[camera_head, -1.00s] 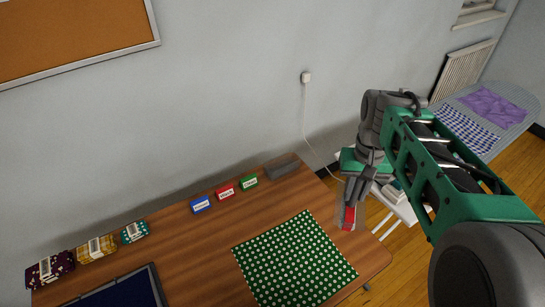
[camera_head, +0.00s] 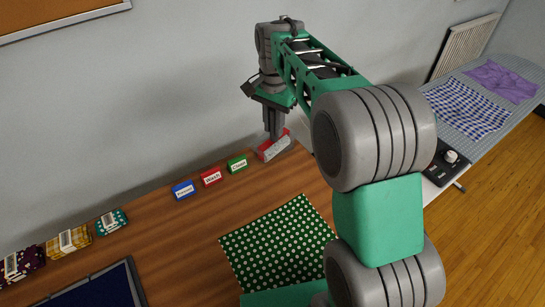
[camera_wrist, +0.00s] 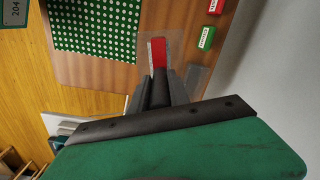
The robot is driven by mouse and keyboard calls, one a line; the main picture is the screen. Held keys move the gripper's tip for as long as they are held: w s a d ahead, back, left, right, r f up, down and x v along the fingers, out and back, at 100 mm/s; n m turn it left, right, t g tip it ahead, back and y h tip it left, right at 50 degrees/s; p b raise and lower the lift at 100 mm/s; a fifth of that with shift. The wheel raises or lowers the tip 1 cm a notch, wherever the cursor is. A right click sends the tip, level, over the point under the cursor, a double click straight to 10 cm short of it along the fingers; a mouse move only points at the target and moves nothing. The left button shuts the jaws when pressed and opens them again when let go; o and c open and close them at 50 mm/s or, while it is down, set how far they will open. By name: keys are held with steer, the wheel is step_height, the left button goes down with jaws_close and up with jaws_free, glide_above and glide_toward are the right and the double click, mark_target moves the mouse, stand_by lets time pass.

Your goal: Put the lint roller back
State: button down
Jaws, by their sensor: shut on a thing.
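The lint roller, red and pale grey, shows in the head view (camera_head: 275,149) over the back right part of the wooden table. My gripper (camera_head: 272,136) points down and is shut on it. In the wrist view the roller's red part (camera_wrist: 158,51) sticks out beyond my fingers (camera_wrist: 159,80). A grey holder-like piece (camera_wrist: 197,79) lies on the table beside the roller in the wrist view, apart from it in the picture. In the head view the roller and gripper largely hide that piece. I cannot tell whether the roller touches anything below.
Blue (camera_head: 183,190), red (camera_head: 210,177) and green (camera_head: 237,163) label blocks stand in a row left of the roller. A green dotted cloth (camera_head: 275,245) lies in front. Folded fabrics (camera_head: 66,241) and a dark blue tray (camera_head: 95,290) are at left. An ironing board (camera_head: 470,110) stands right.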

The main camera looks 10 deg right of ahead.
steer(key=w+f+m, duration=0.1)
steer(key=w, duration=0.1)
steer(key=w+a+f+m, duration=0.1)
steer(key=w, duration=0.1)
steer(key=shift+a+f+m+b, duration=0.15)
steer(key=shift+f+m+b, duration=0.25)
steer(key=w+d+f+p, duration=0.2)
steer(key=w+f, duration=0.4)
steer(key=w+d+f+p, duration=0.2)
steer(key=w+f+p, duration=0.1)
steer(key=w+f, duration=0.3)
steer(key=shift+w+d+f, duration=0.15)
steer(key=shift+d+f, duration=0.2)
steer(key=shift+f, duration=0.1)
steer(key=shift+f, duration=0.4)
steer(key=c, duration=1.2)
jaws_free()
steer(key=shift+c, duration=0.2)
